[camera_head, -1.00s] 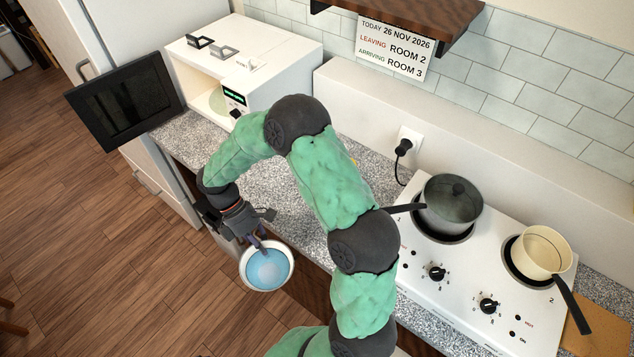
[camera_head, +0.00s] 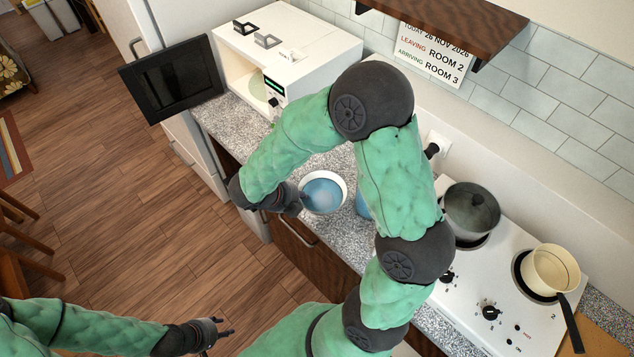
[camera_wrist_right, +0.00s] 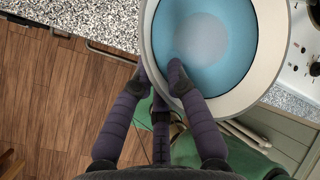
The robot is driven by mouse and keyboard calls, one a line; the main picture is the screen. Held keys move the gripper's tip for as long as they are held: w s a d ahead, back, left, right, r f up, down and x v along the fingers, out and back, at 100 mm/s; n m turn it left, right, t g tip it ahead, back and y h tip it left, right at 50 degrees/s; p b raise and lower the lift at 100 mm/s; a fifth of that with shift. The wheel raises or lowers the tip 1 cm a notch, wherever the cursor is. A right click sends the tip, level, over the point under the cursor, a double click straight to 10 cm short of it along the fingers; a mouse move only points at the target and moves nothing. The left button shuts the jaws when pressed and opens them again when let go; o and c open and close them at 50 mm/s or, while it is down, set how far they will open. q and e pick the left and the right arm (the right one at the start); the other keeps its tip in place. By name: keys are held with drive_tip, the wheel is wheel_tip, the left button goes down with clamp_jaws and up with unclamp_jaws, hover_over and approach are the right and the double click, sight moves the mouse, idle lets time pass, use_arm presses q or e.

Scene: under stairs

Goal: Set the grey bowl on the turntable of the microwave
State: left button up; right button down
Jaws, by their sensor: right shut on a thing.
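The grey bowl (camera_head: 342,183), pale outside with a blue inside, is near the counter's front edge in the head view. My right gripper (camera_head: 299,200) is shut on its rim from the left. In the wrist view the two fingers (camera_wrist_right: 162,78) pinch the rim of the bowl (camera_wrist_right: 262,60), which looks empty. The white microwave (camera_head: 313,66) stands at the back of the counter with its door (camera_head: 170,80) swung open to the left. Its turntable (camera_head: 258,89) is partly visible inside. My left gripper (camera_head: 226,328) is empty and open over the floor, at the bottom.
A blue object (camera_head: 362,206) on the counter is mostly hidden by my right arm. A wooden shelf (camera_head: 450,25) overhangs the back wall. Speckled counter (camera_head: 225,120) lies bare before the microwave.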

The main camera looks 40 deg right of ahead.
drive_tip(key=w+d+f, duration=0.2)
drive_tip(key=w, duration=0.1)
drive_tip(key=w+d+f, duration=0.2)
drive_tip(key=w+f, duration=0.1)
drive_tip(key=w+d+f+b, duration=0.1)
drive_tip(key=w+d+f, duration=0.1)
drive_tip(key=w+f, duration=0.1)
drive_tip(key=shift+d+f, duration=0.1)
drive_tip(key=shift+d, duration=0.25)
drive_tip(key=shift+w+d+f+b, duration=0.1)
drive_tip(key=shift+w+f+b, duration=0.1)
drive_tip(key=shift+f, duration=0.75)
drive_tip(key=shift+w+d+f+b, duration=0.1)
drive_tip(key=shift+f+b, duration=0.1)
drive_tip(key=shift+f, duration=0.75)
drive_tip(key=shift+f, duration=0.2)
drive_tip(key=c, duration=1.3)
unclamp_jaws()
drive_tip(key=shift+o, duration=0.3)
